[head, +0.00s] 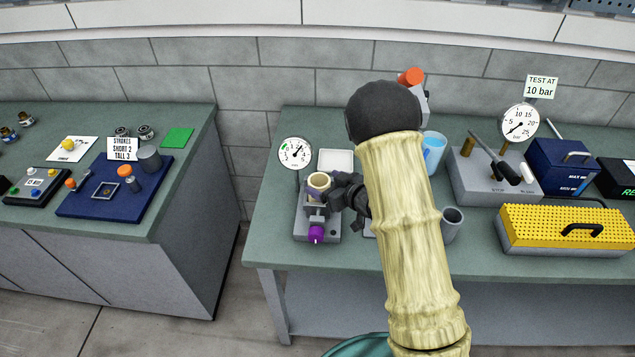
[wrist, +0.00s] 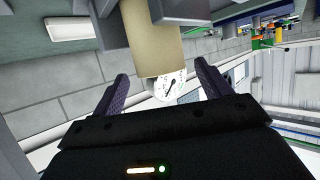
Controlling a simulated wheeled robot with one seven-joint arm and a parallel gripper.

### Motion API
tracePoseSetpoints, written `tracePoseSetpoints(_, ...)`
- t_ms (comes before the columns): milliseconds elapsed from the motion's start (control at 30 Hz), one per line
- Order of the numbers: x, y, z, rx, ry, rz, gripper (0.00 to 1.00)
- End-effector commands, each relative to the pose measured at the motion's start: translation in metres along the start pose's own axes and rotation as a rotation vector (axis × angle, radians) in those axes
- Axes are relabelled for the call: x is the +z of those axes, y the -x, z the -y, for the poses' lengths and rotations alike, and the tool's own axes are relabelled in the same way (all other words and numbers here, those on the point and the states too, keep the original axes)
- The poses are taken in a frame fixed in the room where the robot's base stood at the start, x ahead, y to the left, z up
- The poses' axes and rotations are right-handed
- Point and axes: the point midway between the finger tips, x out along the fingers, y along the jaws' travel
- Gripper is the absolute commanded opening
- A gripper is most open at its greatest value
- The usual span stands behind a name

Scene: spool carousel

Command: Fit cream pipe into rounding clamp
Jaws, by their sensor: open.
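The cream pipe (head: 318,181) stands upright in the rounding clamp (head: 317,212), a grey device with a purple knob (head: 316,233) at its front, on the right-hand bench. In the wrist view the cream pipe (wrist: 152,45) shows between grey clamp parts (wrist: 182,10). My gripper (head: 336,192) is just right of the pipe, at about its height. In the wrist view my gripper (wrist: 162,72) is open, its two fingers apart with the pipe's end ahead of and between them. I cannot tell how deep the pipe sits in the clamp.
A round dial gauge (head: 295,153) stands close behind the clamp, with a white tray (head: 336,161) beside it. A grey cup (head: 452,222) and a blue cup (head: 433,150) stand to the right. My own arm hides the bench's middle.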

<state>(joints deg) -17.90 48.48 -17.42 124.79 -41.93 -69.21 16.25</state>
Motion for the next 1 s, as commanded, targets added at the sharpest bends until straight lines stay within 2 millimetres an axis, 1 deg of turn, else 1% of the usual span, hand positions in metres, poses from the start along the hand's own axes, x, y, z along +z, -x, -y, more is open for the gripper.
tracePoseSetpoints(33, 0.002, 0.010, -0.001, 0.005, -0.002, -0.001, 0.77)
tracePoseSetpoints(200, 0.002, 0.043, 0.000, 0.002, -0.002, -0.002, 0.77)
tracePoseSetpoints(300, 0.001, 0.057, 0.001, 0.000, 0.001, -0.001, 0.77)
tracePoseSetpoints(400, 0.001, 0.066, 0.002, -0.002, 0.001, -0.001, 0.77)
tracePoseSetpoints(533, 0.000, 0.070, 0.002, -0.003, 0.001, 0.000, 0.77)
tracePoseSetpoints(1000, 0.000, 0.070, 0.001, -0.001, 0.000, 0.000, 0.77)
